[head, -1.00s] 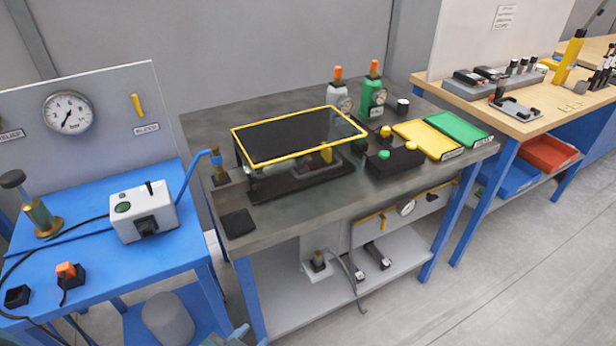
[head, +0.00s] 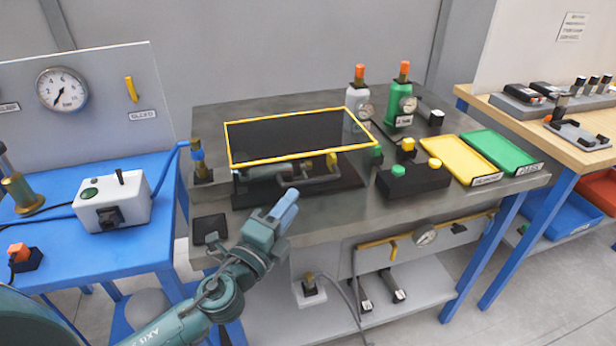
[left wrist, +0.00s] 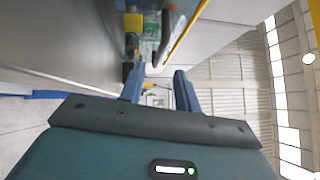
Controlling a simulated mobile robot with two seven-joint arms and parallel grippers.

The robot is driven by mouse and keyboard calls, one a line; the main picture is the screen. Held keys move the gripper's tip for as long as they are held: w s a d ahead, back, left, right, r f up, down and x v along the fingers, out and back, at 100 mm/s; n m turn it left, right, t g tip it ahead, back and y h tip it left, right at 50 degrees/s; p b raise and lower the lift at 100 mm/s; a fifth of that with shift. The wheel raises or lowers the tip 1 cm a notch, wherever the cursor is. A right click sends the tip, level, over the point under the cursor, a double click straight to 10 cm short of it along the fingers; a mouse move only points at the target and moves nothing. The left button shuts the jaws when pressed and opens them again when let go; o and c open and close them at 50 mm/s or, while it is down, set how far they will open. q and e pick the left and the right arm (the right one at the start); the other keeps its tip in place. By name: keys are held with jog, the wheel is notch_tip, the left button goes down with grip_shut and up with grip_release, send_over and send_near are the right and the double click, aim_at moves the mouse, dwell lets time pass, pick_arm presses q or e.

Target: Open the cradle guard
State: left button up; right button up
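The cradle guard (head: 290,135) is a dark see-through cover with a yellow rim, lying nearly flat over a black cradle base (head: 262,190) on the steel bench. Grey parts show dimly beneath it. My left gripper (head: 287,206) is in front of the cradle at the bench's front edge, apart from the guard's yellow front rim. In the left wrist view my two blue fingers (left wrist: 159,90) stand apart with nothing between them. A yellow bar, which looks like the guard rim (left wrist: 186,32), runs beyond them. My right gripper is not in view.
A black box with green and yellow buttons (head: 418,182) stands right of the guard. Yellow (head: 464,158) and green (head: 500,148) trays lie further right. Two bottles, one green (head: 398,106), stand behind.

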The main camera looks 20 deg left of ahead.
aim_at(306, 184)
pick_arm(q)
jog(key=p+x, duration=0.1)
jog(key=x, duration=0.7)
grip_shut()
dwell(0.5)
